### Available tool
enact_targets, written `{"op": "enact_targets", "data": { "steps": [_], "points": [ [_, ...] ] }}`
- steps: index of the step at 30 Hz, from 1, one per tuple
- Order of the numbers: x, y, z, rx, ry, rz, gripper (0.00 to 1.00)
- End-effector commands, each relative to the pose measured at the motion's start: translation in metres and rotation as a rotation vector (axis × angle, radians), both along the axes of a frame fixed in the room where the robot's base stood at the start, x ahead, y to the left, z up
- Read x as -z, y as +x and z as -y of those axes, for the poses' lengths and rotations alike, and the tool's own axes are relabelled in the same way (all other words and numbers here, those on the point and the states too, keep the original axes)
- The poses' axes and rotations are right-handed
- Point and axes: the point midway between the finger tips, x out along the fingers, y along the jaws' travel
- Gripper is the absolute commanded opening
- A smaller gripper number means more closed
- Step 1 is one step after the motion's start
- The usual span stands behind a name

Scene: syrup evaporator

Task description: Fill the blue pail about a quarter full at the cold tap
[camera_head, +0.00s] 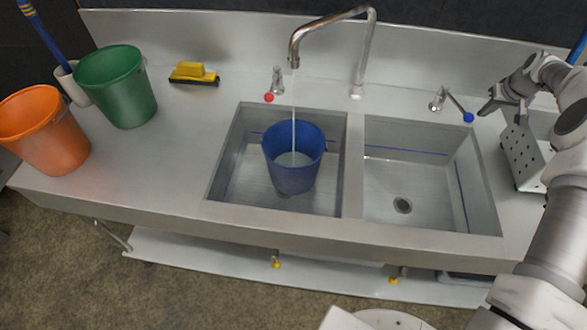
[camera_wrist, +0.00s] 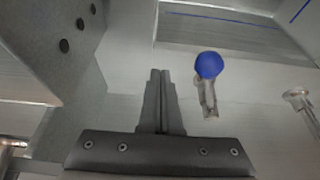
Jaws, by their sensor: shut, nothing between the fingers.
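The blue pail (camera_head: 291,178) stands upright in the left basin under the spout (camera_head: 294,60). A thin stream of water (camera_head: 293,120) falls from the spout into the pail, and pale water shows low inside it. The cold tap (camera_head: 440,101) with its blue knob (camera_head: 468,117) stands behind the right basin; its lever points toward the front right. My gripper (camera_head: 487,110) is shut and empty, close to the right of the blue knob. In the wrist view the closed fingertips (camera_wrist: 161,72) are beside the blue knob (camera_wrist: 208,65), with a gap between them.
The red-knobbed tap (camera_head: 276,82) stands left of the spout. A green pail (camera_head: 118,90), an orange pail (camera_head: 45,130) and a yellow brush (camera_head: 194,73) are on the left counter. The right basin (camera_head: 410,185) is empty. A perforated metal box (camera_head: 524,150) stands near my gripper.

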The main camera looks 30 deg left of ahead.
Motion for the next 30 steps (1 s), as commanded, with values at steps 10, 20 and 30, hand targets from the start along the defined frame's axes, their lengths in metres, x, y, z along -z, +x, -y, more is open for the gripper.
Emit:
{"op": "enact_targets", "data": {
  "steps": [10,20,30],
  "points": [
    [0.001,-0.013,-0.008,-0.002,-0.001,0.000,0.00],
    [0.000,-0.021,-0.012,0.000,0.000,0.000,0.00],
    [0.001,-0.035,-0.022,-0.001,0.000,0.000,0.00]
  ]
}}
